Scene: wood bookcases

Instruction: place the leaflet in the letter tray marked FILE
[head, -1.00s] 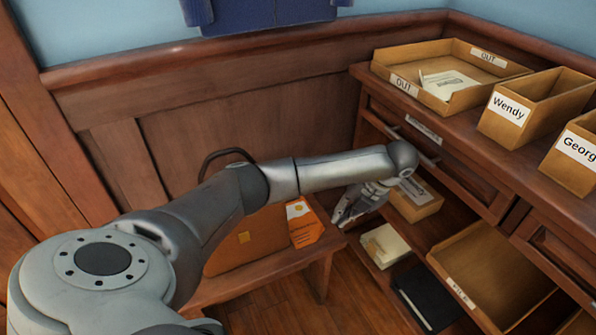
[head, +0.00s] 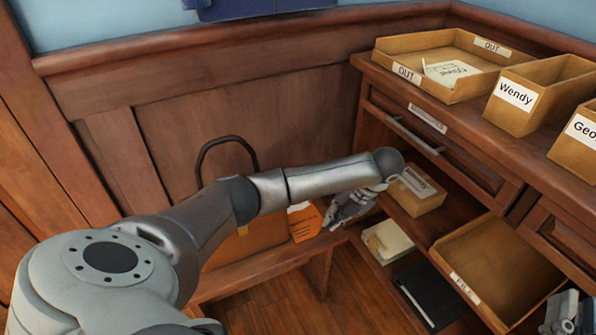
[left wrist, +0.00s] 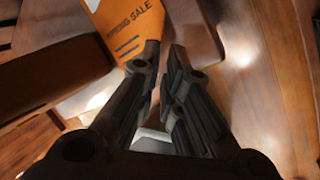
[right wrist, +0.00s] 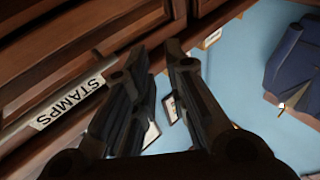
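The orange leaflet (head: 306,222) stands on the bench beside a brown bag. In the left wrist view the leaflet (left wrist: 125,25) shows large print and lies just beyond the fingertips. My left gripper (head: 335,218) is just right of the leaflet, its fingers apart and slanting down; the wrist view shows a narrow gap between its tips (left wrist: 164,55). The tray marked FILE (head: 480,268) is on the shelf at the lower right and looks empty. My right gripper (head: 562,312) is at the lower right corner, beside that tray; its fingers (right wrist: 162,62) are apart with nothing between them.
The brown bag (head: 250,240) with a dark handle sits on the bench (head: 255,268). The shelves hold a labelled box (head: 418,192), papers (head: 388,242) and a dark book (head: 428,295). The OUT tray (head: 440,92) and Wendy box (head: 525,95) stand on top. A STAMPS label (right wrist: 70,105) shows in the right wrist view.

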